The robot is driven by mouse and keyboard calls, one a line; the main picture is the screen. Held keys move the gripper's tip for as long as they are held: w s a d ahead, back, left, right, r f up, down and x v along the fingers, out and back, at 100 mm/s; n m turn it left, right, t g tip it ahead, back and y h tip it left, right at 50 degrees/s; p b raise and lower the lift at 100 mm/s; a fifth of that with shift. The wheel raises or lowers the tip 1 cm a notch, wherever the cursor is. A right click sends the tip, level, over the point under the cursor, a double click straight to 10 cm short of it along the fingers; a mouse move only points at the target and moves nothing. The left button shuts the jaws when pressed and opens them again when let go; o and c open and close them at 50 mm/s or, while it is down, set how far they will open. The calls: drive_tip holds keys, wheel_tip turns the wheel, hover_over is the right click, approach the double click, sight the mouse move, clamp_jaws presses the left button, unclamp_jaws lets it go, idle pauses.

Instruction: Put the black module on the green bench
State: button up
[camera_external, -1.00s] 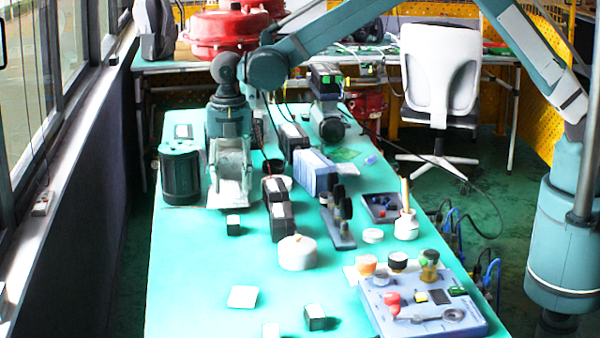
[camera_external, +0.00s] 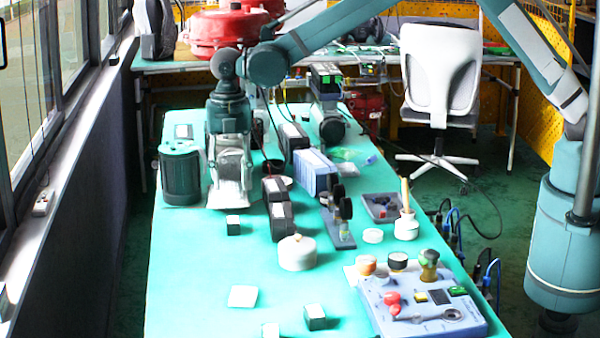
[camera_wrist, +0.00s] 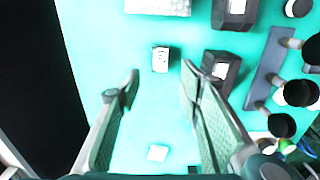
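A small black module with a white label on top (camera_external: 233,225) stands on the green bench (camera_external: 190,260), just in front of my gripper (camera_external: 230,203). In the wrist view the module (camera_wrist: 160,59) shows ahead, near the gap between the fingertips. My gripper (camera_wrist: 157,84) is open there, with clear bench between its fingers. No finger is seen touching the module. A similar small black block (camera_external: 315,316) stands near the bench's front edge. Which of the two the task names cannot be told.
Two larger black blocks (camera_external: 280,215) stand right of the module, near a stand with dark knobs (camera_external: 342,210). A white round pot (camera_external: 297,252) and a control panel (camera_external: 420,305) are closer. A dark green cylinder (camera_external: 181,175) stands left. The front left bench is mostly clear.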

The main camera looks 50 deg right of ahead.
drive_tip(key=shift+d+r, duration=0.1)
drive_tip(key=s+d+r+m+t, duration=0.1)
drive_tip(key=s+d+r+m, duration=0.25)
drive_tip(key=d+r, duration=0.6)
drive_tip(key=s+d+r+m+t+y, duration=0.1)
drive_tip(key=s+d+r+m, duration=0.35)
drive_tip(key=d, duration=0.75)
drive_tip(key=s+d+r+m+t, duration=0.15)
drive_tip(key=d+r+m, duration=0.25)
drive_tip(key=d+r, duration=0.55)
drive_tip(key=s+d+f+m+t, duration=0.1)
drive_tip(key=s+d+m+t, duration=0.1)
drive_tip(key=s+d+m, duration=0.5)
drive_tip(key=s+d+f+m+t+h, duration=0.1)
drive_tip(key=s+d+m, duration=0.7)
drive_tip(key=s+d, duration=0.9)
drive_tip(key=s, duration=0.4)
drive_tip(key=shift+s+d+f+t, duration=0.2)
drive_tip(key=shift+s+d+t, duration=0.15)
